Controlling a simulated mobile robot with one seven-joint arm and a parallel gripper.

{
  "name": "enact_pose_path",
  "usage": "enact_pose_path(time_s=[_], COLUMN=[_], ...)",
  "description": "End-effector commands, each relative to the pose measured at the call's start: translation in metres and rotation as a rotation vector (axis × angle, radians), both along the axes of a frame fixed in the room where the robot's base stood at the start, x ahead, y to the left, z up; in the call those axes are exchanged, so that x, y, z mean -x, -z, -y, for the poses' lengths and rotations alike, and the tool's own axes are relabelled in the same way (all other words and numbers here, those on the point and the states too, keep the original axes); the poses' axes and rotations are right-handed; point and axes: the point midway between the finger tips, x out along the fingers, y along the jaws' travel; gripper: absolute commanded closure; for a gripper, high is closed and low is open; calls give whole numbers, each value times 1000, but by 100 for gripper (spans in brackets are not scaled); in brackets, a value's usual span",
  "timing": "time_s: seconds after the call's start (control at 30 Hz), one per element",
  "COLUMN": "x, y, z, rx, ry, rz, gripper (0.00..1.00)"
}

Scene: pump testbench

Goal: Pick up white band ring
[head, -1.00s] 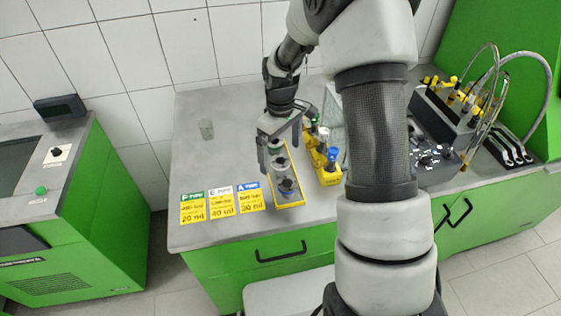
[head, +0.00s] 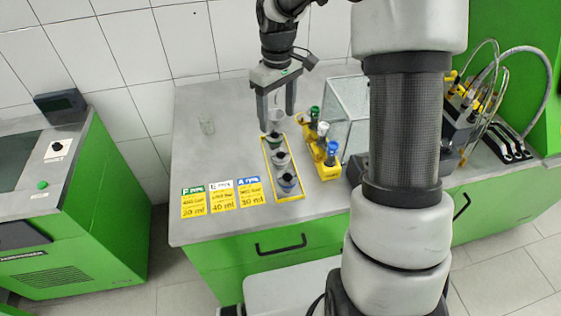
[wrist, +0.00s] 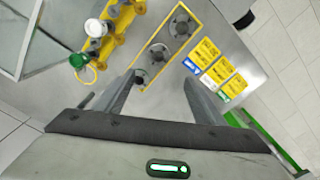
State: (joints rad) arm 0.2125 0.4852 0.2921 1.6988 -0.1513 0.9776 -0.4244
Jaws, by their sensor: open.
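A yellow-framed tray (head: 296,215) on the grey bench holds a row of three grey ring-like pieces with dark centres. The nearest piece (head: 287,181) looks bluish at its side. The middle piece (head: 279,159) looks pale grey, perhaps the white band ring; its band is too small to confirm. The far piece (head: 274,135) is partly hidden by my gripper (head: 276,120). My gripper is open and points down at the tray's far end. In the wrist view the tray (wrist: 203,14) and its pieces lie beyond my fingertips (wrist: 160,82). Nothing shows clasped between the fingers.
A yellow rack (head: 328,172) with green, white and blue topped fittings stands right of the tray. A clear box (head: 347,105) stands behind it. Three label cards (head: 222,198) lie left of the tray. The bench's left side is mostly clear.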

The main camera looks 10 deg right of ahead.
Motion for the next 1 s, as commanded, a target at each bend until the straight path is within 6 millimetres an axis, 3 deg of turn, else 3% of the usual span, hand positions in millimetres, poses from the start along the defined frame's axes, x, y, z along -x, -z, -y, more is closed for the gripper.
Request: enact_pose_path(time_s=[0.07, 0.17, 0.6, 1.0], x=[2, 5, 6, 6], y=[-21, -23, 68, 106], z=[0, 0, 0, 4], rx=[6, 10, 9, 9], ry=[30, 42, 40, 41], rz=[5, -5, -7, -8], gripper=[36, 36, 36, 36])
